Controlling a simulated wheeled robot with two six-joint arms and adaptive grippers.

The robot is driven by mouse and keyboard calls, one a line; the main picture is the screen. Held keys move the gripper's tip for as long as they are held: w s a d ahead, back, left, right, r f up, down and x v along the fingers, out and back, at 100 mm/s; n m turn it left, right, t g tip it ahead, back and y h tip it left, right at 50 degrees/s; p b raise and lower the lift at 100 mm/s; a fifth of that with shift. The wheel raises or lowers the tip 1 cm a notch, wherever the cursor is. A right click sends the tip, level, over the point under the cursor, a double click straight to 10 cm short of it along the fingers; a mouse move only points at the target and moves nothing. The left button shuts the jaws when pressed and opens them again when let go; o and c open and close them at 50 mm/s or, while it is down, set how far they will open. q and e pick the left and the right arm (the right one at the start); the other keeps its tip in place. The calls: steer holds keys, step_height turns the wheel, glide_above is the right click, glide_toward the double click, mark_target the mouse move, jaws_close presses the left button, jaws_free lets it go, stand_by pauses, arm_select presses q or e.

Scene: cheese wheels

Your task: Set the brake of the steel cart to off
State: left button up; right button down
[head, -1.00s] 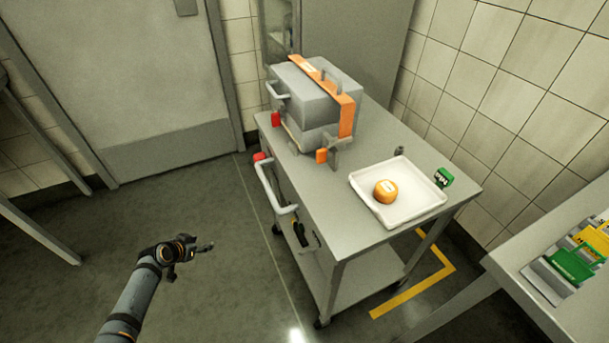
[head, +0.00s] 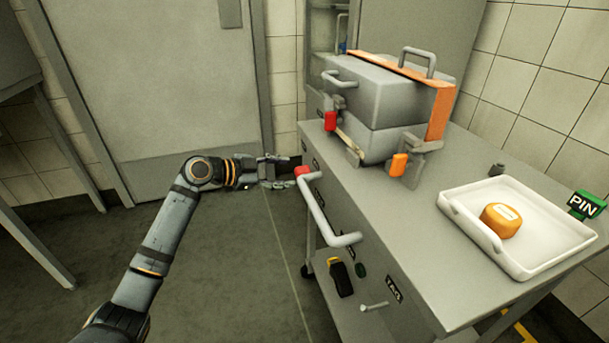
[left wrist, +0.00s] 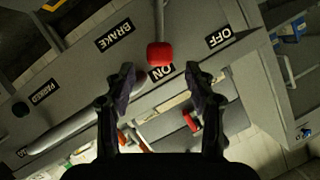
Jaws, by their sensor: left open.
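The steel cart (head: 415,240) stands at the right in the head view. Its brake lever ends in a red knob (head: 302,171) at the cart's far left corner. In the left wrist view the red knob (left wrist: 160,55) is beside the ON label (left wrist: 161,72); the OFF label (left wrist: 224,36) is to its right and a BRAKE label (left wrist: 115,35) to its left. My left gripper (head: 283,172) is open, just left of the knob. In the left wrist view the knob shows between and slightly beyond the fingertips (left wrist: 163,80), apparently untouched. My right gripper is not in view.
A white handle bar (head: 328,215) runs along the cart's side near the knob. A grey case (head: 385,95) with an orange strap and a white tray (head: 475,222) holding an orange cheese wheel (head: 500,220) stand on top. The floor left of the cart is clear.

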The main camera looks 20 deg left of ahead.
mark_target(296, 172)
arm_select(q)
steer(key=b+x, duration=0.1)
steer(key=x, duration=0.5)
steer(key=shift+w+d+f, duration=0.15)
steer(key=shift+w+d, duration=0.05)
steer(key=shift+d, duration=0.05)
jaws_close()
